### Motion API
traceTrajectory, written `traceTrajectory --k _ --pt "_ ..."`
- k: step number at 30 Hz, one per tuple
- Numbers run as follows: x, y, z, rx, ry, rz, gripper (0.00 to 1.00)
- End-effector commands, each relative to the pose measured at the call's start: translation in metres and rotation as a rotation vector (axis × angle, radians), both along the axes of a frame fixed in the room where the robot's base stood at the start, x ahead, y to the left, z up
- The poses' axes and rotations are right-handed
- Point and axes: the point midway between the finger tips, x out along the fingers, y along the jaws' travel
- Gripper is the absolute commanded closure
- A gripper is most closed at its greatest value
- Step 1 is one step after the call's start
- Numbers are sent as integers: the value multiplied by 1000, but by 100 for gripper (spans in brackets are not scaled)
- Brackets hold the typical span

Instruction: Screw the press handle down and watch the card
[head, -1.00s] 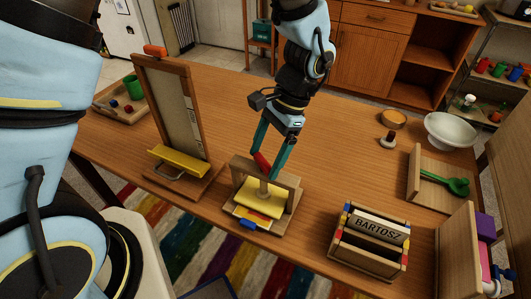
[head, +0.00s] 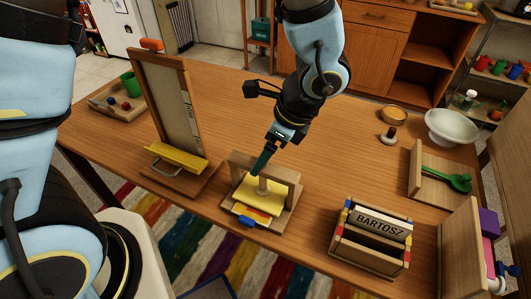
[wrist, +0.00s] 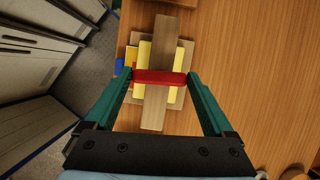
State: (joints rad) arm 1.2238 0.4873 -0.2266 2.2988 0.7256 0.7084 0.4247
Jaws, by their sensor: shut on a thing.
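The wooden press (head: 288,176) stands near the table's front edge, with a beam across its top and a pale screw post under it. Its red handle (wrist: 160,78) lies crosswise over the beam in the wrist view; the finger hides it in the head view. My gripper (wrist: 160,77) is shut on the handle, one green finger at each end; in the head view my gripper (head: 261,167) comes down on the press from above. The yellow press plate (head: 262,196) sits below the beam. An orange-red strip, perhaps the card (head: 256,212), shows under its front edge, beside a blue piece (head: 246,222).
A framed board (head: 178,110) with a yellow ledge stands left of the press. A wooden rack (head: 366,258) holding a block marked BARTOSZ stands to the right. A green spoon (head: 452,180) and white bowl (head: 450,128) lie farther right. The table behind the press is clear.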

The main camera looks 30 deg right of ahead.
Motion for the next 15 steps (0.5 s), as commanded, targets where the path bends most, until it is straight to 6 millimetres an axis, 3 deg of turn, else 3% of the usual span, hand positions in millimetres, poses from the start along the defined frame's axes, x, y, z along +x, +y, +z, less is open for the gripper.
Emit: traceTrajectory --k 15 --pt "-1 0 0 -1 -1 -207 68"
